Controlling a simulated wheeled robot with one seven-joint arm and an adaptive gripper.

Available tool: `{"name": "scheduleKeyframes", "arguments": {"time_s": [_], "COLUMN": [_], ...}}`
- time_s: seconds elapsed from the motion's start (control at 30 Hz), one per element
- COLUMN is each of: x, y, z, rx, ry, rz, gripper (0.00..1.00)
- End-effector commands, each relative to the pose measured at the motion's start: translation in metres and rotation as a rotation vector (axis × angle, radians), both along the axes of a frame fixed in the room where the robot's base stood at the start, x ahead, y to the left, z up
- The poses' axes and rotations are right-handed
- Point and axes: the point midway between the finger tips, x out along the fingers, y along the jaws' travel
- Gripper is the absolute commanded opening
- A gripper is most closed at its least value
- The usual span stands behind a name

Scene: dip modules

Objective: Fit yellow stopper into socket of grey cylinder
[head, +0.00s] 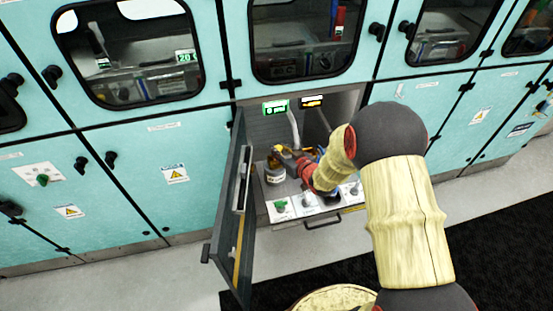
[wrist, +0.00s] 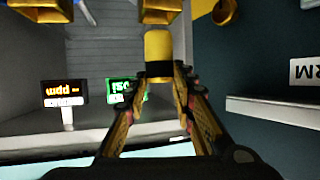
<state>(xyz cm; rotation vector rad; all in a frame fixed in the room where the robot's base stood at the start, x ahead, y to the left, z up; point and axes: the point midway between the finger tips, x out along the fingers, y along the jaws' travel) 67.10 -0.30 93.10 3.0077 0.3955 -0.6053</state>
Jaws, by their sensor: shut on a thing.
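My gripper (wrist: 160,78) is shut on the yellow stopper (wrist: 158,48), which sticks out beyond the fingertips in the wrist view. In the head view my gripper (head: 284,153) is inside the open lower cabinet, above its floor and close to a brown jar. Its fingers and the stopper are too small there to tell apart. No socket can be made out clearly.
The open cabinet door (head: 232,205) stands to the left of my arm. The brown jar (head: 275,177) with a white label is beside my gripper. A green display (head: 275,107) and an orange display (head: 312,101) hang above. Knobs line the front panel (head: 308,203).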

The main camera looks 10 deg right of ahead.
Motion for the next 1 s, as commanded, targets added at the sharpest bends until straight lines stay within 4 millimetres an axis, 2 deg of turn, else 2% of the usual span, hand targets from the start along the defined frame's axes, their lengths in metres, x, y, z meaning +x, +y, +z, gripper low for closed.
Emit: {"name": "scheduleKeyframes", "arguments": {"time_s": [0.1, 0.33, 0.43, 0.6, 0.83, 0.87, 1.0], "x": [0.012, 0.021, 0.027, 0.024, 0.02, 0.02, 0.021], "y": [0.004, 0.007, 0.009, 0.009, 0.009, 0.009, 0.009], "z": [-0.015, -0.025, -0.036, -0.063, -0.069, -0.07, -0.068], "rx": [0.001, 0.0, 0.0, 0.0, 0.0, -0.001, -0.001], "ry": [-0.002, -0.003, -0.002, 0.005, 0.015, 0.016, 0.013], "rz": [0.0, -0.001, -0.001, -0.002, -0.001, -0.001, -0.001], "gripper": [0.01, 0.01, 0.01, 0.0, 0.0, 0.27, 0.35]}}
